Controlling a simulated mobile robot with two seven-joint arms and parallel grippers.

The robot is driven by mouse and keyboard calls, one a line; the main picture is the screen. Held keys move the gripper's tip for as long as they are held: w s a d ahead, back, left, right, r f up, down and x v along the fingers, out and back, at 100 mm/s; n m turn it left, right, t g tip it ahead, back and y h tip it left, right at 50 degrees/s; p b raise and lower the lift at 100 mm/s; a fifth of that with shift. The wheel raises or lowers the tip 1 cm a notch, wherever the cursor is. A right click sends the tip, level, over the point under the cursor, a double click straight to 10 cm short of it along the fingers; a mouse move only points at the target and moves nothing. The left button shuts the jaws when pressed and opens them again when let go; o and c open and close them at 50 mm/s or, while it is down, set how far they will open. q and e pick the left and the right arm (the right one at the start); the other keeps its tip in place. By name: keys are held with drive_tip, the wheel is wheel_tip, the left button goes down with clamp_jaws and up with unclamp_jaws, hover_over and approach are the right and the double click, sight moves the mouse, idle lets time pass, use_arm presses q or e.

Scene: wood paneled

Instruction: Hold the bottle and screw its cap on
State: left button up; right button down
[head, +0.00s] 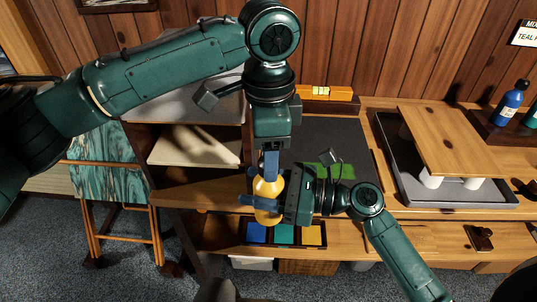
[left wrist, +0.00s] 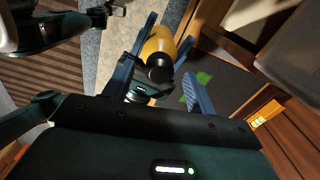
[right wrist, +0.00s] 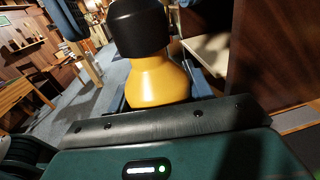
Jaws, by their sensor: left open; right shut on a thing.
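The yellow bottle (head: 267,188) is held above the front of the workbench by my right gripper (head: 262,204), whose blue fingers are shut around its body. In the right wrist view the bottle (right wrist: 157,82) carries a black cap (right wrist: 138,27) at its neck; whether it is threaded tight I cannot tell. My left gripper (head: 271,165) points down over the bottle's top, and in the head view its finger hides the cap. In the left wrist view the cap (left wrist: 159,68) shows between the spread, open fingers, with the bottle (left wrist: 157,43) behind it.
A dark mat (head: 345,140) with a green patch lies behind the grippers. A grey tray (head: 400,170) with a raised wooden board stands to the right. A blue bottle (head: 510,100) is far right. A bin with blue, teal and yellow sections (head: 285,233) is below the bottle.

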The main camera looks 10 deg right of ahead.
use_arm(q)
wheel_tip(320, 180, up, 10)
drive_tip(key=shift+r, duration=0.25)
idle(0.6)
